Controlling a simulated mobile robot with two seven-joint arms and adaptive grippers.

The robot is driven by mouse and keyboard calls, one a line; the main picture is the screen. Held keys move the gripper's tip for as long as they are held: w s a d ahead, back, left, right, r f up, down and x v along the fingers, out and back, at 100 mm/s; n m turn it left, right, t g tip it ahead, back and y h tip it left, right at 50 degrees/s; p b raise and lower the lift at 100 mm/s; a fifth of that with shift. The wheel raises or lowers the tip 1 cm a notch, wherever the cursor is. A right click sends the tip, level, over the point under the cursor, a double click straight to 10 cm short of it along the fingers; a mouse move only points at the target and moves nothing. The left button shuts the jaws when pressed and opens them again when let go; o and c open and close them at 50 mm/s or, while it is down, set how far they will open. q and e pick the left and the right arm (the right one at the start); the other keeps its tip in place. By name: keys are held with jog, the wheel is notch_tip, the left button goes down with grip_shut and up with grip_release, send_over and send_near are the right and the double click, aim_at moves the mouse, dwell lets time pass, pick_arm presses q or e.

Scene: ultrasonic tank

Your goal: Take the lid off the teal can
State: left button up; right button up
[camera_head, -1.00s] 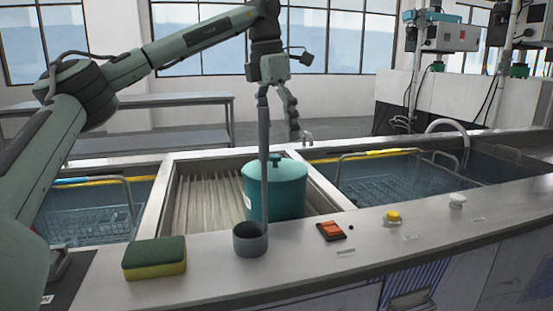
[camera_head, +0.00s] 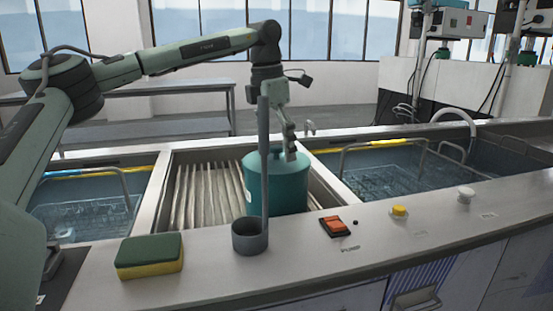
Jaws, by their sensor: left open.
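The teal can (camera_head: 285,190) stands on the ribbed drain area between two basins. I cannot tell whether the fingers touch the knob. My right gripper is not in view.
A grey cup (camera_head: 250,237) with the tall upright rod (camera_head: 263,130) stands in front of the can. A green and yellow sponge (camera_head: 149,256), a red switch (camera_head: 334,227) and a yellow button (camera_head: 399,212) are along the counter. Water-filled basins (camera_head: 420,178) lie either side.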

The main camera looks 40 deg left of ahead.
pick_arm(q)
jog(key=shift+s, duration=0.1)
grip_shut()
dwell(0.6)
